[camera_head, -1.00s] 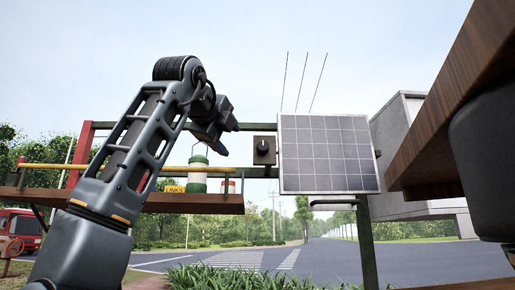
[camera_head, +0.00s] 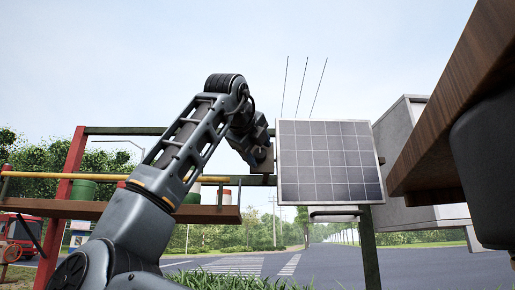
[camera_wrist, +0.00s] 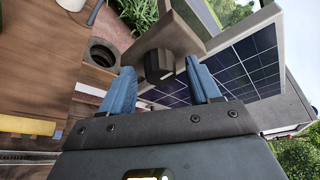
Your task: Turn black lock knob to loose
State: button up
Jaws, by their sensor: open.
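The black lock knob (camera_wrist: 157,64) shows in the wrist view on a brown mounting plate (camera_wrist: 176,34). My gripper (camera_wrist: 160,68) is open, with one blue finger on the left of the knob and one on the right. The fingertips are at about the knob's height in the picture; I cannot tell if they touch it. In the head view my gripper (camera_head: 262,160) is in front of the knob's place, just left of the solar panel (camera_head: 328,162), and hides the knob.
The solar panel stands close to the right of my gripper. A wooden shelf (camera_head: 225,214) with containers lies below and left, on a frame with a red post (camera_head: 66,200). A wooden slab (camera_head: 462,105) juts in at the upper right.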

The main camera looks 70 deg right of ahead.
jog(key=shift+d, duration=0.1)
jog(key=c, duration=1)
jog(key=shift+c, duration=0.2)
